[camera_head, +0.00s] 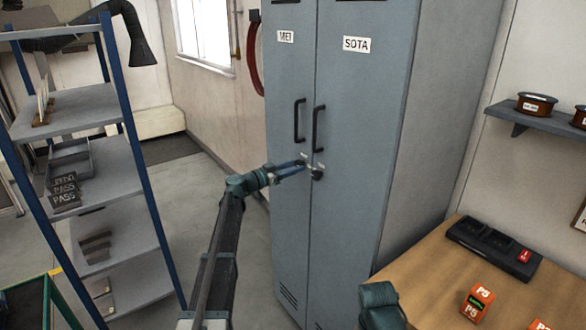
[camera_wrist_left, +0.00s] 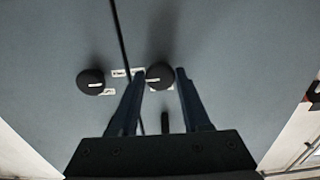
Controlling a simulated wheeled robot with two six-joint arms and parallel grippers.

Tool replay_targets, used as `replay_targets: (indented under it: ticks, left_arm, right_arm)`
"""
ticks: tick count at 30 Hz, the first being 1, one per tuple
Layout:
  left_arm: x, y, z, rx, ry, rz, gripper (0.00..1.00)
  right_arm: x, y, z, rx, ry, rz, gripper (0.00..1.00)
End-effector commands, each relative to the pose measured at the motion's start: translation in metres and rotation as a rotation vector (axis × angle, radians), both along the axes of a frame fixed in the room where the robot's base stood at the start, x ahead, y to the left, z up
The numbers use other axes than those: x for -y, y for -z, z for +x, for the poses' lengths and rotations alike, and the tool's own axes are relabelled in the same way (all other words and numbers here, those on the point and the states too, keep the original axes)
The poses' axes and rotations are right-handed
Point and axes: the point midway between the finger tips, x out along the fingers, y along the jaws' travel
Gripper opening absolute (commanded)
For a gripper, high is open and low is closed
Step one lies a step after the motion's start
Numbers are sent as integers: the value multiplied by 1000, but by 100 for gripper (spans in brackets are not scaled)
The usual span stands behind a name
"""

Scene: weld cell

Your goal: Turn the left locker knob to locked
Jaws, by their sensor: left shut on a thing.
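A tall blue-grey locker (camera_head: 350,215) has two doors, labelled MEI on the left and SOTA on the right. My left gripper (camera_head: 303,166) reaches the left door at its knob, below the door handle. In the left wrist view, the left locker knob (camera_wrist_left: 160,74) is round and black, with a finger on each side of it. My left gripper (camera_wrist_left: 158,84) is shut on this knob. The right knob (camera_head: 317,174) is free; it also shows in the wrist view (camera_wrist_left: 90,80). Small white labels lie beside the knobs, too small to read. The knob's pointer direction is unclear. My right gripper is out of view.
A blue-posted shelf rack (camera_head: 100,180) stands at left. A wooden bench (camera_head: 425,290) at lower right holds a dark charger-like unit (camera_head: 492,245) and orange boxes (camera_head: 477,302). A wall shelf (camera_head: 530,120) carries spools. Floor shows between rack and locker.

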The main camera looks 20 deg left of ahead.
Motion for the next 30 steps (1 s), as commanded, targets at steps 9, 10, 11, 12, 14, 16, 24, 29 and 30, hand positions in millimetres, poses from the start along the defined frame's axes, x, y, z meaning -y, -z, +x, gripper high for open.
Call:
replay_targets:
  ticks: [9,10,11,12,14,16,24,29,30]
  left_arm:
    - [0,0,0,-6,0,-8,0]
    - [0,0,0,-9,0,-12,0]
    - [0,0,0,-13,0,-17,0]
    - [0,0,0,-20,0,-26,0]
    - [0,0,0,-36,0,-46,0]
    - [0,0,0,-59,0,-76,0]
    - [0,0,-1,-199,0,-255,0]
    - [1,0,-1,-293,0,-375,0]
    - [1,0,-1,-316,0,-405,0]
  right_arm:
    - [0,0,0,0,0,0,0]
    - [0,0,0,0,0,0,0]
    - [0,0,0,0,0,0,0]
    - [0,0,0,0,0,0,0]
    - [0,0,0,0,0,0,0]
    - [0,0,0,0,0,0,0]
    - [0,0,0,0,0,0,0]
    - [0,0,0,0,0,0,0]
    - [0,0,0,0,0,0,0]
